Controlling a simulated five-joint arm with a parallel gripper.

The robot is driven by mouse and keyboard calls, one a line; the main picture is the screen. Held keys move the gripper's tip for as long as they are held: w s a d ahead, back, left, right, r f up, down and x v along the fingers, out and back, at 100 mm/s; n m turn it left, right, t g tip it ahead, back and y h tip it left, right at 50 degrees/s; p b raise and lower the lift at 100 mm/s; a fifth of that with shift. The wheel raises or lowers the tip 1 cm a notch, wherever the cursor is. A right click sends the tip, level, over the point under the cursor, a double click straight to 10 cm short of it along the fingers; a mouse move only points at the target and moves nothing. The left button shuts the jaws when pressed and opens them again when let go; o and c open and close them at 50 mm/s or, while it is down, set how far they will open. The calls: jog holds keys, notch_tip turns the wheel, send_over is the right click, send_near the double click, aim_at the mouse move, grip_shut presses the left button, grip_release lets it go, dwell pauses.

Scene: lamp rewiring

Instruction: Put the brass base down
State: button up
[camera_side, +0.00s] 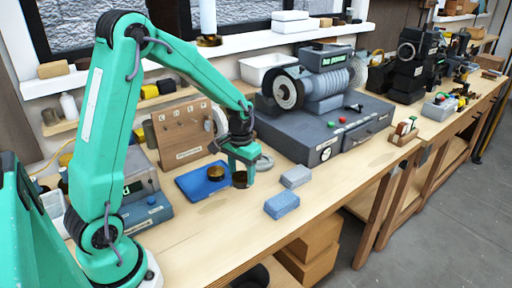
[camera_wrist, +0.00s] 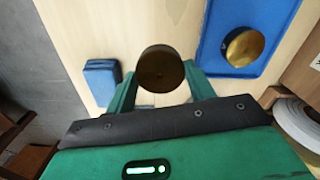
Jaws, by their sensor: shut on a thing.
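My gripper (camera_side: 240,160) is shut on a dark brass base (camera_side: 240,180), a short round piece held low over the wooden bench. In the wrist view the brass base (camera_wrist: 160,68) sits between my two fingers (camera_wrist: 161,80). The bench top shows beneath it; I cannot tell whether it touches the wood. The blue tray (camera_side: 190,187) lies just left of my gripper in the side view. It also shows at upper right in the wrist view (camera_wrist: 212,55). A second round brass piece (camera_wrist: 245,47) lies in the tray.
Two blue-grey blocks (camera_side: 282,205) (camera_side: 295,177) lie to the right. A large grey machine (camera_side: 330,120) stands behind them. A wooden board with hooks (camera_side: 181,132) stands behind the tray. Bare bench (camera_side: 215,225) lies in front, up to its edge.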

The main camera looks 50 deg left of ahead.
jog(key=w+r, duration=0.6)
jog(key=w, duration=0.7)
jog(key=shift+d, duration=0.35)
jog(key=a+f, duration=0.2)
jog(key=a, duration=0.2)
jog(key=w+a+f, duration=0.1)
jog(key=a+f, duration=0.1)
jog(key=a, duration=0.1)
jog(key=w+a+f, duration=0.1)
jog(key=a+f, duration=0.2)
jog(key=a, duration=0.1)
jog(key=shift+a, duration=0.3)
jog(key=shift+f, duration=2)
jog(key=shift+f, duration=0.1)
jog(key=o, duration=1)
jog(key=shift+c, duration=0.2)
